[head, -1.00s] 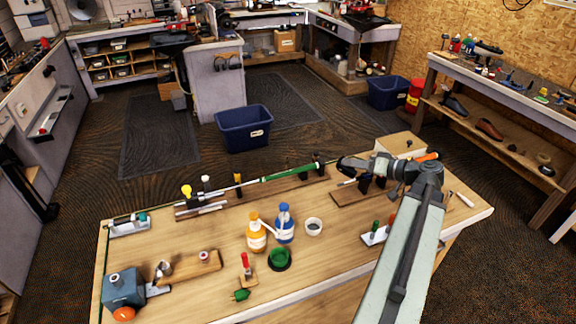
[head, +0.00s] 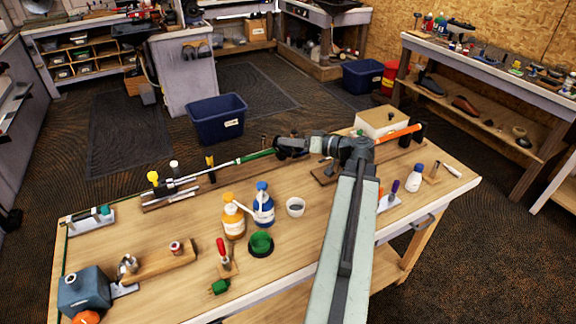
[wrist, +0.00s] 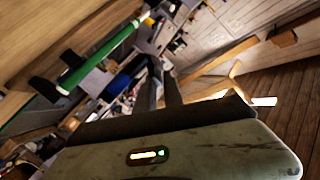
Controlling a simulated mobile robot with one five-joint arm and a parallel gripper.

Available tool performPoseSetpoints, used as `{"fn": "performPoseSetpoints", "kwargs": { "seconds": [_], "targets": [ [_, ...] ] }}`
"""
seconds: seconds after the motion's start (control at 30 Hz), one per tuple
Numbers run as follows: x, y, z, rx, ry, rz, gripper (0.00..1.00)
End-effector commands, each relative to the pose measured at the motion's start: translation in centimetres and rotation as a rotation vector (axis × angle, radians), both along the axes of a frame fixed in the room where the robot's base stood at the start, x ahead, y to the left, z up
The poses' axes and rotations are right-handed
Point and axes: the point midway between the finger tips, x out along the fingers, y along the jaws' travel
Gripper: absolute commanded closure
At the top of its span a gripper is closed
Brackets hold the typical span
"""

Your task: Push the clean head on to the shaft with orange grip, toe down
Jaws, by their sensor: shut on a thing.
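The orange grip (head: 400,134) lies raised at the right back of the bench. My arm hides the shaft to its left. My gripper (head: 284,148) is in the air over the back edge of the bench, by the end of the green grip (head: 258,155), left of the orange grip and well apart from it. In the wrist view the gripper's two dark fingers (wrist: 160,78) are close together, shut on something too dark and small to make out. The green grip (wrist: 100,55) runs beside them, not between them. I cannot pick out the clean head for certain.
A cardboard box (head: 383,122) is behind the orange grip.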

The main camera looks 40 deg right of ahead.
Motion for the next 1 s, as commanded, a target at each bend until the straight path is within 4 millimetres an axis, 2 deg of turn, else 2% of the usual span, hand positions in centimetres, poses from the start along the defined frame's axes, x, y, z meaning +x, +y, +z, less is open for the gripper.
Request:
{"fn": "performPoseSetpoints", "kwargs": {
  "seconds": [0.03,0.1,0.47,0.67,0.93,1.0],
  "targets": [
    [0.5,-0.1,-2.8,-0.001,-0.021,0.003,1.00],
    [0.9,-0.2,-3.6,-0.006,-0.045,0.004,1.00],
    [1.3,-0.3,-3.6,-0.009,-0.071,0.004,1.00],
    [1.0,-1.2,-5.0,-0.009,-0.071,0.004,1.00],
    [0.4,-3.2,-7.9,-0.010,-0.070,0.003,1.00],
    [0.2,-4.0,-7.5,-0.010,-0.071,0.003,1.00]
  ]
}}
